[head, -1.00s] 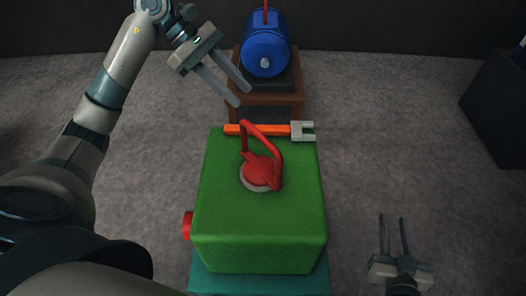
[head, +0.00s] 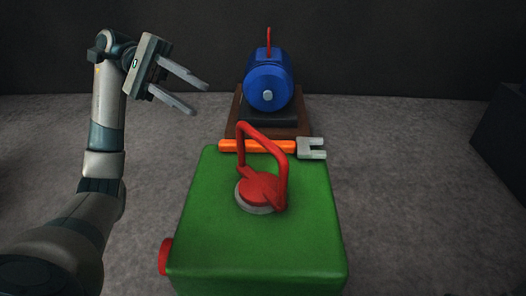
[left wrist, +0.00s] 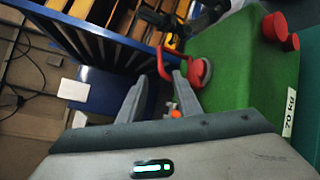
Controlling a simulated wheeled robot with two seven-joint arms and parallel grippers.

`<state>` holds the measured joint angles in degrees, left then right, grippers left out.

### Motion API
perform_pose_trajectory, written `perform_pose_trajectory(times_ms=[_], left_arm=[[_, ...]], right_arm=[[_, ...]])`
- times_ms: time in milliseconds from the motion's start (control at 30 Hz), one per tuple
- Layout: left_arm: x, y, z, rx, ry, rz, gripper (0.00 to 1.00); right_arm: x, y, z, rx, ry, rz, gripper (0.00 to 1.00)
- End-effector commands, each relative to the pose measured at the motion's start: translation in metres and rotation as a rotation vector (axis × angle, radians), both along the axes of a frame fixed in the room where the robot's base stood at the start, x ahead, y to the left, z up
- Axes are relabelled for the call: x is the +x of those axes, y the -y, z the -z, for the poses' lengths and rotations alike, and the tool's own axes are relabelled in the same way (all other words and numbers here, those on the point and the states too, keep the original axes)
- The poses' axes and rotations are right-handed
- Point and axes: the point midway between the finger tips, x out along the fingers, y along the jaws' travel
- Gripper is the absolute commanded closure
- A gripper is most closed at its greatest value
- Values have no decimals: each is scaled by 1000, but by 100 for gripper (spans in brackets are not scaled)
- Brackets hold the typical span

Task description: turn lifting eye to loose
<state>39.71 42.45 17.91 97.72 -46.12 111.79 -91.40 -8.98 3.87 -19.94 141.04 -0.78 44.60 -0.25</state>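The red lifting eye (head: 262,186) stands on top of the green casting (head: 258,243), its loop upright above a round red base on a grey ring. The lifting eye also shows in the left wrist view (left wrist: 196,72), beyond my fingertips. My left gripper (head: 199,99) is open and empty, raised to the left of the casting and apart from the lifting eye. In the left wrist view its two fingers (left wrist: 161,98) stand apart with nothing between them touching. My right gripper is out of the head view.
An orange-handled wrench (head: 257,146) with a grey jaw lies at the casting's far edge. A blue motor (head: 268,84) with a red eye stands behind on a brown stand (head: 240,128). A red knob (head: 165,257) sticks out of the casting's left side. A dark box (head: 502,135) stands at right.

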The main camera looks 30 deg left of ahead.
Motion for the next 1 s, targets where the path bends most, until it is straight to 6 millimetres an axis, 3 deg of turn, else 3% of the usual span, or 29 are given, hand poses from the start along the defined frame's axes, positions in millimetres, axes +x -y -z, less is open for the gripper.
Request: perform_pose_trajectory(times_ms=[567,767,1000], left_arm=[[-2,7,2,-1,5,3,69],[-4,28,8,-2,6,5,69],[-10,68,16,-1,6,6,69]], right_arm=[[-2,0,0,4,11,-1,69],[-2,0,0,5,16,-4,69],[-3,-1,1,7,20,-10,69]])
